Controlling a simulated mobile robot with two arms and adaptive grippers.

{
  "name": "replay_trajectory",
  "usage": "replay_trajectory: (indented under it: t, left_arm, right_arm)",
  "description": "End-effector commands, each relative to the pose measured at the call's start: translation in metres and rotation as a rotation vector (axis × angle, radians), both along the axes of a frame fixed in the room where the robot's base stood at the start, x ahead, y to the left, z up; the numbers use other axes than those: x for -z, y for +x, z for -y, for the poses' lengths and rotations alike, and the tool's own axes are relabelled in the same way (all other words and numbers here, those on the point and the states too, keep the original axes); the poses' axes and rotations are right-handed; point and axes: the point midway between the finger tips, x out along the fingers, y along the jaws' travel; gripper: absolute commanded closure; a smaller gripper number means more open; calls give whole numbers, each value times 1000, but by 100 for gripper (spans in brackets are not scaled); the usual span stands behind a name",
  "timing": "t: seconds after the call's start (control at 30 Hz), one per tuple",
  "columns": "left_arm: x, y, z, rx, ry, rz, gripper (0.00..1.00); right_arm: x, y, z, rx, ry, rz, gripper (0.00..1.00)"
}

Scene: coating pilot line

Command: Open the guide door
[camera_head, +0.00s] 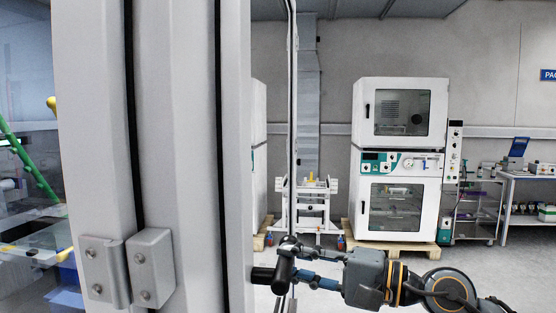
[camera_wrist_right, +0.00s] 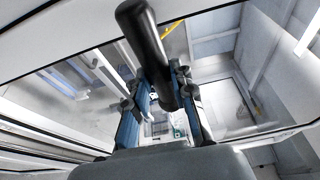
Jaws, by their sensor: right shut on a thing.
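The guide door (camera_head: 291,130) is a tall clear panel with a thin dark-edged frame, seen at a steep angle right of a thick grey profile post (camera_head: 170,120). The black door handle (camera_head: 264,275) is low on it; in the right wrist view it is a thick dark bar (camera_wrist_right: 145,42) slanting down between the fingers. My right gripper (camera_head: 300,277) comes in from the right and is shut on the handle; its blue fingers (camera_wrist_right: 162,85) lie on both sides of the bar. The exact finger contact is partly hidden. My left gripper is out of view.
A metal hinge (camera_head: 150,268) is on the grey post. Two stacked white ovens (camera_head: 400,155) stand on a pallet behind, with a cart (camera_head: 475,210) and a bench (camera_head: 530,178) to the right.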

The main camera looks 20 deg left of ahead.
Motion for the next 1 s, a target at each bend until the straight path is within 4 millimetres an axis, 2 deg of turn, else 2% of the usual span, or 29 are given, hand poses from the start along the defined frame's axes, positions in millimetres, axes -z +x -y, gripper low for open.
replay_trajectory:
  t: [0.13, 0.27, 0.53, 1.0]
  left_arm:
    - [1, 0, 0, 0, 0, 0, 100]
    - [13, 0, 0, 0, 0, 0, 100]
    - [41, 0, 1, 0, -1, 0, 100]
    - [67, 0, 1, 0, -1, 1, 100]
  right_arm:
    - [1, 1, 1, 1, 0, 0, 100]
    - [4, 4, 7, -4, 0, 1, 100]
    - [5, 12, 31, -34, 2, 1, 100]
    - [2, 28, 74, -90, 1, -1, 100]
